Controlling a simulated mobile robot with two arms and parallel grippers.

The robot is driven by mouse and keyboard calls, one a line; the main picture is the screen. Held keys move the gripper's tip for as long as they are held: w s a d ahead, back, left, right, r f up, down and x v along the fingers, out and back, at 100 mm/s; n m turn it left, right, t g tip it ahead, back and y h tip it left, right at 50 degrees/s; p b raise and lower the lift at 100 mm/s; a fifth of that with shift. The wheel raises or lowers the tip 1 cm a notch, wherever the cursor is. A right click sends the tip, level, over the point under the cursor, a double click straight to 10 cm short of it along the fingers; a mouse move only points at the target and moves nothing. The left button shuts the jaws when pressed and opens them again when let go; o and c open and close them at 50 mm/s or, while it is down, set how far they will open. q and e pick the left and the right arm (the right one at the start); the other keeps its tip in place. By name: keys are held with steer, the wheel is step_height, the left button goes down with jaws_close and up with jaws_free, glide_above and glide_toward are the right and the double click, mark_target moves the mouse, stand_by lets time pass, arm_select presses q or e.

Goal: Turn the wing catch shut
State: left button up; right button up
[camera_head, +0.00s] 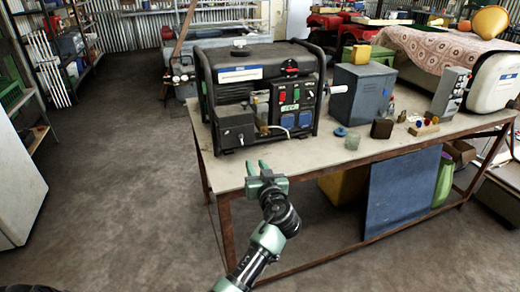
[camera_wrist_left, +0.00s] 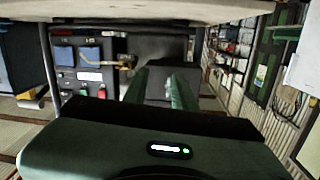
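A black-framed generator (camera_head: 262,82) stands on the workbench. A small dark box (camera_head: 235,128) is at its front left corner. A small brass-coloured piece (camera_head: 263,127) sits beside this box; it may be the wing catch, but it is too small to tell its position. A similar brass piece (camera_wrist_left: 126,63) shows in the left wrist view, left of the fingers. My left gripper (camera_head: 256,167) is open and empty, in front of the box near the bench's front edge. Its two fingers (camera_wrist_left: 160,90) are apart in the left wrist view. My right gripper is not in view.
The workbench (camera_head: 315,163) has bare room in front of the generator. A blue-grey metal box (camera_head: 362,93), a blue ring (camera_head: 340,131) and a dark block (camera_head: 382,128) stand to the right. Open floor (camera_head: 120,170) lies to the left.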

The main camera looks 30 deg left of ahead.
arm_select(q)
steer(key=n+y, duration=0.2)
glide_toward(242, 138)
steer(key=p+x, duration=0.1)
steer(key=x, duration=0.6)
steer(key=shift+w+a, duration=0.5)
steer(key=shift+a, duration=0.05)
jaws_close()
